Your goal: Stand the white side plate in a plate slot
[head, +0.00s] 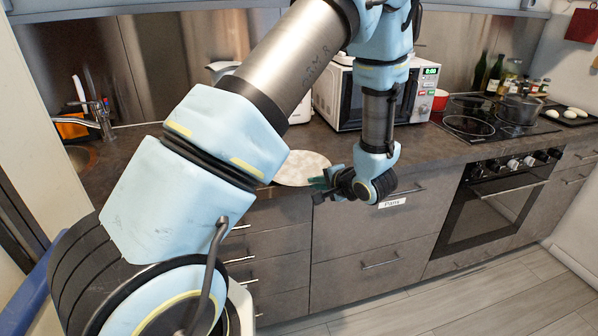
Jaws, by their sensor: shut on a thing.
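A pale, round plate (300,168), which looks like the white side plate, shows at the front edge of the counter, partly behind my arm. It appears nearly flat; I cannot tell whether it touches the counter. My gripper (322,184) is at the plate's right edge, shut on it. The fingers are small and partly hidden by the wrist. No plate slot can be made out in this view.
The dark counter (430,146) holds a white microwave (345,95), a red pot (440,99) and a hob (490,118) with a pan (520,108). A sink tap (100,118) is at left. Drawers (375,225) and an oven (492,210) lie below. My arm hides part of the counter.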

